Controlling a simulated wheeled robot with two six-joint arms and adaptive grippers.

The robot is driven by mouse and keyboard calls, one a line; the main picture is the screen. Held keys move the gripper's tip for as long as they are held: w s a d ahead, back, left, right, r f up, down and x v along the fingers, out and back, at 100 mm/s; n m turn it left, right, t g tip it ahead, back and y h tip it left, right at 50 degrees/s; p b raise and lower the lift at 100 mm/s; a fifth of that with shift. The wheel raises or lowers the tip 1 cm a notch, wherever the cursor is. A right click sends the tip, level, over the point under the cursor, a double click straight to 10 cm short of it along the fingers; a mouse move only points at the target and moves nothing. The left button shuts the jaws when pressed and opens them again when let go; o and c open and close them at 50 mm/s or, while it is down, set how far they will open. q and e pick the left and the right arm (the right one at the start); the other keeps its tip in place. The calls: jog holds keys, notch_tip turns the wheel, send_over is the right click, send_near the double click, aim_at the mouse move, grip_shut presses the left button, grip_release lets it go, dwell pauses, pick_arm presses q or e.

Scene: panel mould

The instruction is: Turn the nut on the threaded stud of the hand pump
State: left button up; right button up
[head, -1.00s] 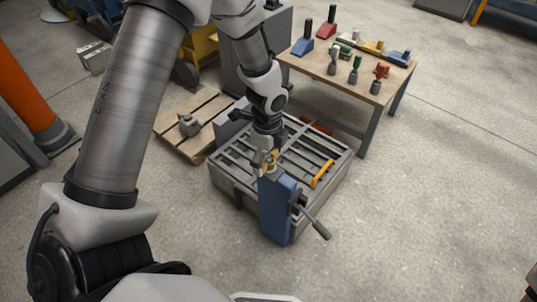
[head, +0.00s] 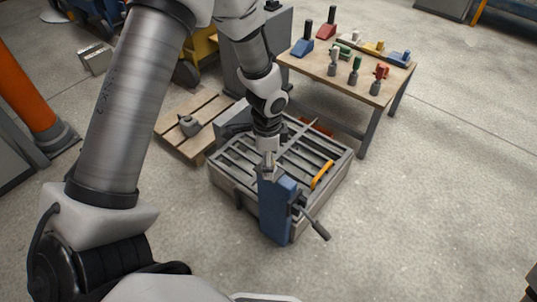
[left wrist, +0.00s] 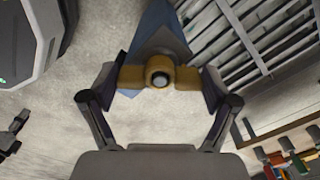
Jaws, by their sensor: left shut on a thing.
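The blue hand pump (head: 273,213) stands upright at the front edge of the slatted metal panel mould, with its dark lever sticking out to the right. In the left wrist view its blue body (left wrist: 160,42) lies beyond the nut. The brass-coloured winged nut (left wrist: 160,72) sits around the grey end of the threaded stud (left wrist: 160,80). My left gripper (head: 268,168) is above the pump top, pointing down. In the wrist view my left gripper's fingers (left wrist: 161,84) close on the nut's two wings. The head view hides the nut. My right gripper is not in view.
The slatted mould (head: 222,178) carries a yellow handle (head: 322,175). A wooden pallet (head: 192,148) lies to its left. A table (head: 312,68) with coloured tools stands behind right. The floor at the right is clear.

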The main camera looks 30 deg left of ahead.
pick_arm(q)
jog(key=shift+s+f, duration=0.15)
jog(key=n, duration=0.3)
jog(key=o, duration=1)
jog(key=shift+o, duration=0.2)
jog(key=shift+r, duration=0.2)
notch_tip(320, 180, up, 12)
jog(key=shift+f, duration=0.15)
